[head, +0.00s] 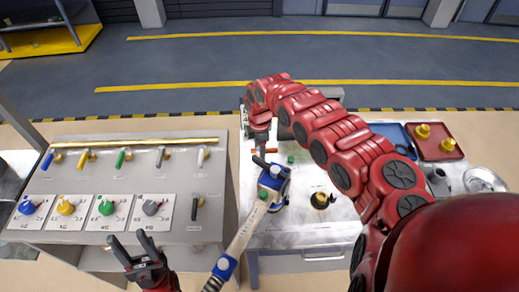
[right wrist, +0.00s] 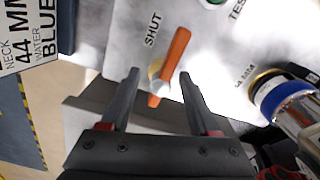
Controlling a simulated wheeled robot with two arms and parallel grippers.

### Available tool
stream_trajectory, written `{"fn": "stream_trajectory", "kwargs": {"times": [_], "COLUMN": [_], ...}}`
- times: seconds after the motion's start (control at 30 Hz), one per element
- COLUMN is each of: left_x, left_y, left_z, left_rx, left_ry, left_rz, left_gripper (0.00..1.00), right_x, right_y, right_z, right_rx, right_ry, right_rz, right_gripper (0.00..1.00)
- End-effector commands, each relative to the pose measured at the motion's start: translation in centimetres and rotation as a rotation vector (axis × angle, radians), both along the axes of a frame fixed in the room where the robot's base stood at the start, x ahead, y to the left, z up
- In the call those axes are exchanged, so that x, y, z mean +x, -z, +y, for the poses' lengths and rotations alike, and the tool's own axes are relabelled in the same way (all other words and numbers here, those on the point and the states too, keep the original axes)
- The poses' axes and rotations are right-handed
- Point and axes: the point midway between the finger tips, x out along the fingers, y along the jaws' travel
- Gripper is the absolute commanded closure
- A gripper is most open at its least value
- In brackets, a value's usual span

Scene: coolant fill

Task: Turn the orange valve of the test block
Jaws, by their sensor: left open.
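The orange valve (right wrist: 172,62) shows in the right wrist view as a slanted lever on a pale panel, beside the printed word SHUT. My right gripper (right wrist: 158,74) is open, with one finger on each side of the lever's lower part. I cannot tell whether either finger touches it. My left gripper (head: 131,243) is open and empty in front of the left panel, well away from the valve.
The left panel (head: 75,185) carries several coloured levers and knobs. A blue device (head: 272,181) with a long tube (head: 245,232) stands near my right gripper. A blue-banded metal cylinder (right wrist: 285,95) is right of the valve. A red tray (head: 438,150) lies at right.

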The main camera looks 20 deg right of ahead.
Motion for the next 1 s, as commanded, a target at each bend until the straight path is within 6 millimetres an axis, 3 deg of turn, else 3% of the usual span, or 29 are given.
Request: {"fn": "stream_trajectory", "kwargs": {"times": [0.37, 1.0], "left_x": [0.0, 0.0], "left_y": [0.5, 5.3], "left_z": [0.0, 0.0], "left_rx": [0.000, 0.000], "left_ry": [0.000, 0.000], "left_rz": [0.000, 0.000], "left_gripper": [0.50, 0.50], "right_x": [0.1, 0.0], "right_y": [-1.0, -15.2], "right_z": [-0.1, 0.1], "right_rx": [0.000, -0.001], "right_ry": [0.003, -0.002], "right_rz": [-0.004, -0.002], "right_gripper": [0.39, 0.39]}}
